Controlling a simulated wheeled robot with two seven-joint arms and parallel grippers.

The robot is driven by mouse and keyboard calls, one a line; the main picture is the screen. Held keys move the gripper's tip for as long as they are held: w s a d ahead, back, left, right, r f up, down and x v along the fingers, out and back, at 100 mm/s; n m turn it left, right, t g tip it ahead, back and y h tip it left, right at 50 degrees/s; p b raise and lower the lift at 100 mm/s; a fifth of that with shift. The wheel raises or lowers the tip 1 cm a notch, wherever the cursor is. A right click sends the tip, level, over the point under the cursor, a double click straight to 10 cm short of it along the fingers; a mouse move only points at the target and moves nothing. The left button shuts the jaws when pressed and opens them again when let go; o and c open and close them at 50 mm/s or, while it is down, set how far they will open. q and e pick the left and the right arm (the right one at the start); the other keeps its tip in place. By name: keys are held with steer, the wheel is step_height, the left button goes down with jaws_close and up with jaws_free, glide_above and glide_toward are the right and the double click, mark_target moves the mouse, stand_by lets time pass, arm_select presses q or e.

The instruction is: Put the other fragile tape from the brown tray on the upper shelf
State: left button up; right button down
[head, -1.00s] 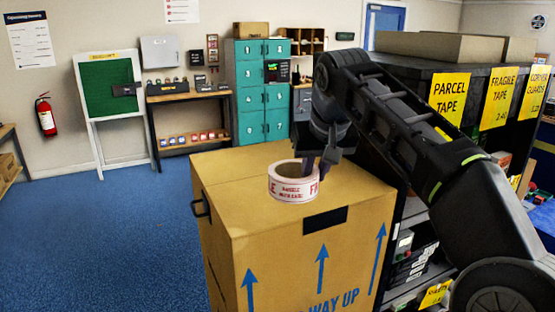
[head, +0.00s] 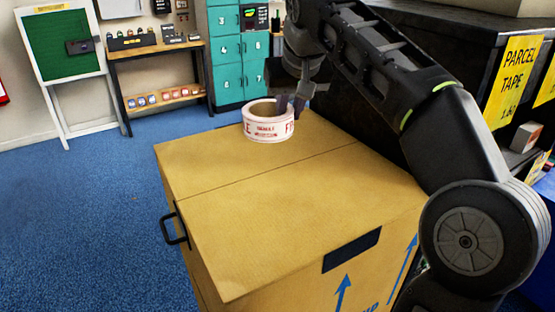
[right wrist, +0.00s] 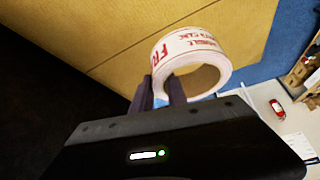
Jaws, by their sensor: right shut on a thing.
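The fragile tape (head: 268,128) is a white roll with red print. The right wrist view shows the roll (right wrist: 191,62) at the tips of the two fingers (right wrist: 163,88). The roll appears over the far end of the big carton's top; I cannot tell whether it touches it. My left gripper is not in view. The brown tray is not in view, and I cannot make out the upper shelf's surface.
A large brown carton (head: 270,200) with a black side handle (head: 174,228) fills the middle. A dark shelf unit with a yellow parcel tape sign (head: 514,80) stands at right, partly behind my arm. Teal lockers (head: 227,50) and a workbench (head: 160,55) stand behind. Blue floor at left is clear.

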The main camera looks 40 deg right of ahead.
mark_target(285, 163)
steer(key=shift+s, duration=0.1)
steer(key=shift+a+f+b, duration=0.15)
steer(key=shift+f+b, duration=0.85)
steer(key=shift+f, duration=0.05)
step_height(285, 163, down, 3)
steer(key=b, duration=0.3)
steer(key=shift+f, duration=0.3)
steer(key=shift+f, duration=2.1)
